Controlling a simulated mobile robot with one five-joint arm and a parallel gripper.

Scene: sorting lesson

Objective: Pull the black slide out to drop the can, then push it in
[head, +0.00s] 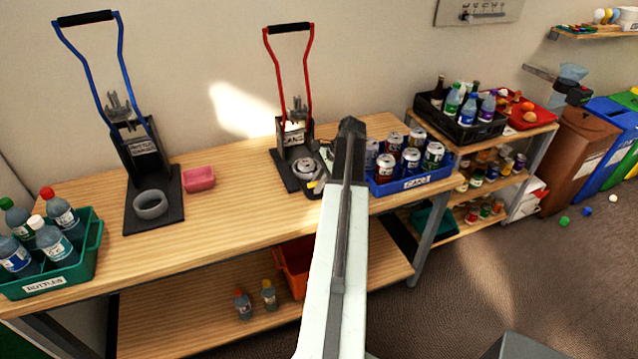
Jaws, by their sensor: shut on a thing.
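The can crusher with the red handle (288,62) and a "CANS" label stands on the wooden bench. A can (305,165) sits in its round seat on the black base (287,172), seen from above. My gripper (317,185) is at the right front corner of that base, partly hidden by my arm. It is shut at the black slide there. The slide itself is small and mostly hidden, so I cannot tell how far out it is.
A blue "CANS" crate (412,184) with several cans is just right of my arm. Left are a blue-handled crusher (150,165), a pink tub (198,179) and a green bottle crate (60,275). An orange bin (293,266) is below. The bench front between the crushers is clear.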

